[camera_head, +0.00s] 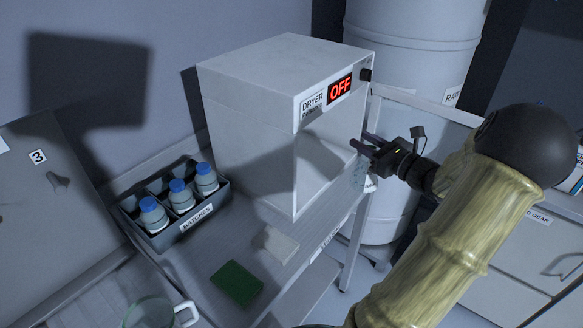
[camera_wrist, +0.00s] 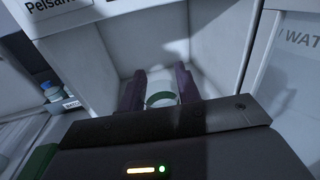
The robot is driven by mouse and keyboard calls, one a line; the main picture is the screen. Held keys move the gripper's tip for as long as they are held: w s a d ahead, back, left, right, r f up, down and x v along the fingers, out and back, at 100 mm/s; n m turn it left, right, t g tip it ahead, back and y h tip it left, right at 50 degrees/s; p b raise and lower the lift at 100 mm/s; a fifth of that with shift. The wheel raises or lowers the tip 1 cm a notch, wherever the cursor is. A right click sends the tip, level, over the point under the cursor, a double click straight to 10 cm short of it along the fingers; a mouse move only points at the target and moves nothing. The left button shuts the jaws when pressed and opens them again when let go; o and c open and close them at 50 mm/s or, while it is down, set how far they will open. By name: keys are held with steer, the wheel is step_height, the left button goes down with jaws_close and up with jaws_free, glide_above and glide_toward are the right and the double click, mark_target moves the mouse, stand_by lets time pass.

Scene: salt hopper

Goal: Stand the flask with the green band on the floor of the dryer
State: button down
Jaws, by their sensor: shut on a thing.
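The dryer (camera_head: 245,85) is a white box on the bench, with its front open and a red OFF display. Its pale chamber fills the middle of the wrist view (camera_wrist: 150,45). My gripper (camera_head: 362,144) is just outside the opening, to its right in the head view. In the wrist view its two dark purple fingers (camera_wrist: 160,72) are shut on the flask with the green band (camera_wrist: 161,98). Only the flask's pale top and the green arc show between the fingers. In the head view the glass flask (camera_head: 367,182) hangs below the fingers, faint and partly hidden.
A grey BATCHES crate (camera_head: 197,222) with several compartments holds three blue-capped bottles (camera_head: 181,194) left of the dryer. A green pad (camera_head: 237,284) and a white cloth (camera_head: 275,243) lie in front of the dryer. A glass mug (camera_head: 150,314) stands at the bottom left.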

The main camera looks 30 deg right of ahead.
steer(key=shift+w, duration=0.15)
steer(key=shift+s+a+r, duration=0.1)
steer(key=shift+s, duration=0.1)
steer(key=w+a+f+p, duration=0.1)
steer(key=w+a, duration=0.2)
steer(key=w, duration=0.6)
steer(key=w+a+f+p, duration=0.2)
steer(key=w+a, duration=0.1)
steer(key=w, duration=0.6)
steer(key=shift+a, duration=0.15)
steer(key=shift+f, duration=0.15)
